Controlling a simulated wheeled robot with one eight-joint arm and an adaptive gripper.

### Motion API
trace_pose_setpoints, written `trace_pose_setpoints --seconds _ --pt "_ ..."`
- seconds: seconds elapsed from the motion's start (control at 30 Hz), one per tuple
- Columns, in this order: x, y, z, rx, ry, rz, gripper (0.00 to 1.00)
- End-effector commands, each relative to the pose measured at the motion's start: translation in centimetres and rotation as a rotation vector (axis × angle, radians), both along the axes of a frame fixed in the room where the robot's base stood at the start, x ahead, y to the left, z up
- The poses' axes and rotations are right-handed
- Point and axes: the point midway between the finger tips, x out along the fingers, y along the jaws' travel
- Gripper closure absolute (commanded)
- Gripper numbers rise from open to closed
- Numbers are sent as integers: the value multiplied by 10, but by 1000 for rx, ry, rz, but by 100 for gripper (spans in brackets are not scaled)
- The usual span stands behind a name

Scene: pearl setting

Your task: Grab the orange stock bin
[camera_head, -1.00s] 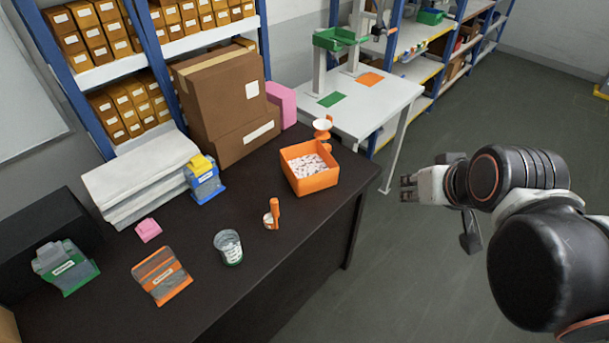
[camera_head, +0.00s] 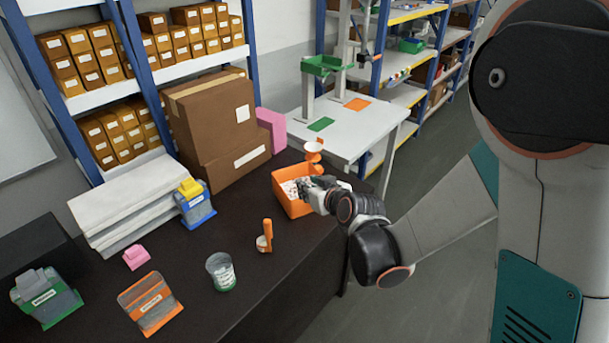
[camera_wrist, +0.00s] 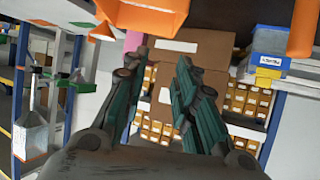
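The orange stock bin (camera_head: 297,209) stands on the dark table near its right end, with small white packets inside. My gripper (camera_head: 306,187) reaches over its right side from the right and hides part of the bin. In the wrist view, the fingers (camera_wrist: 160,65) of my gripper are apart with nothing visible between them. Orange parts (camera_wrist: 150,14) show at the top edge of that view; I cannot tell which belong to the bin. Contact between fingers and bin cannot be made out.
An orange item with a white cup (camera_head: 314,148) stands just behind the bin. Large cardboard boxes (camera_head: 215,120) and a pink box (camera_head: 272,128) stand behind left. A small orange-handled item (camera_head: 266,237) and a clear cup (camera_head: 221,271) stand in front left.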

Motion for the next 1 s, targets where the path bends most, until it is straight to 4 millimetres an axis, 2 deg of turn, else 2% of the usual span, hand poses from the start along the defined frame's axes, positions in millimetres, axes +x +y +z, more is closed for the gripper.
trace_pose_setpoints --seconds 0.03,0.1,0.23,0.47,0.8,1.0 --pt "5 9 -15 7 -15 11 73" --pt "8 18 -29 12 -36 24 73" --pt "11 30 -47 20 -63 39 73" --pt "19 40 -62 27 -80 47 73" --pt "67 67 -86 26 -80 47 73" --pt "81 75 -90 27 -79 46 73"
